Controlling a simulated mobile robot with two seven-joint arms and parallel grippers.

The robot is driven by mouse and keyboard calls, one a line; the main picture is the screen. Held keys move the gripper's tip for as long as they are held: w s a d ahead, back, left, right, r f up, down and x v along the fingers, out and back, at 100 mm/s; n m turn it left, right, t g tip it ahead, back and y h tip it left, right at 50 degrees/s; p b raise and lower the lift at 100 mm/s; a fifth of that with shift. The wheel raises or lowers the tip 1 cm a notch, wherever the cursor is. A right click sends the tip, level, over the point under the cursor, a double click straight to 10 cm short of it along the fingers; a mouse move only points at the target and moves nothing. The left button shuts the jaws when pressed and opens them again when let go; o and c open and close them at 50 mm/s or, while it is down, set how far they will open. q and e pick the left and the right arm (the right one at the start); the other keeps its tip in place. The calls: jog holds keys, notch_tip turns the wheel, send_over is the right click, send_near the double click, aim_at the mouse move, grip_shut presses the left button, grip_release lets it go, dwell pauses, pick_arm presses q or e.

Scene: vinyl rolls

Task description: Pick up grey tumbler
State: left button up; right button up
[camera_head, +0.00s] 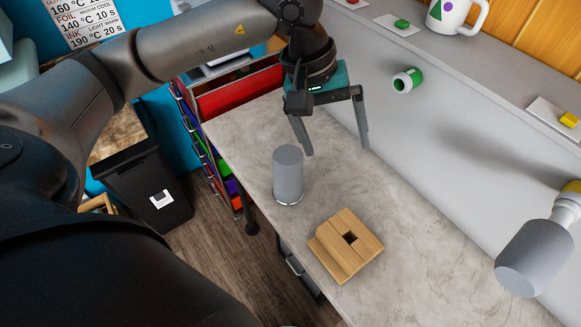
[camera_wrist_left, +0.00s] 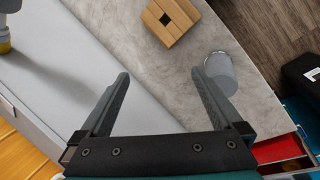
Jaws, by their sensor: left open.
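The grey tumbler (camera_head: 288,174) stands upright on the stone-patterned counter, near its left edge in the head view. It also shows in the left wrist view (camera_wrist_left: 221,72), partly behind the right-hand finger. My left gripper (camera_head: 338,150) is open and empty, with its fingers pointing down behind the tumbler and to its right. In the left wrist view its two fingers (camera_wrist_left: 160,78) are spread with bare counter between them. The gripper does not visibly touch the tumbler. My right gripper is not in view.
A wooden block with a square hole (camera_head: 346,246) lies on the counter in front of the tumbler. A grey cylindrical object (camera_head: 532,256) is at the right. A green-and-white roll (camera_head: 407,81) and a mug (camera_head: 456,14) are farther back. A black bin (camera_head: 150,190) stands at left.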

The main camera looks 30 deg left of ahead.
pick_arm(q)
jog(key=w+a+r+y, duration=0.1)
jog(key=a+y, duration=0.3)
jog(key=a, duration=0.5)
send_over(288, 155)
jog(key=shift+m+y, duration=0.3)
notch_tip(288, 155, down, 9)
jog(key=shift+s+d+f, duration=0.15)
jog(key=shift+f, duration=2.7)
grip_shut()
jog(key=shift+r, duration=0.1)
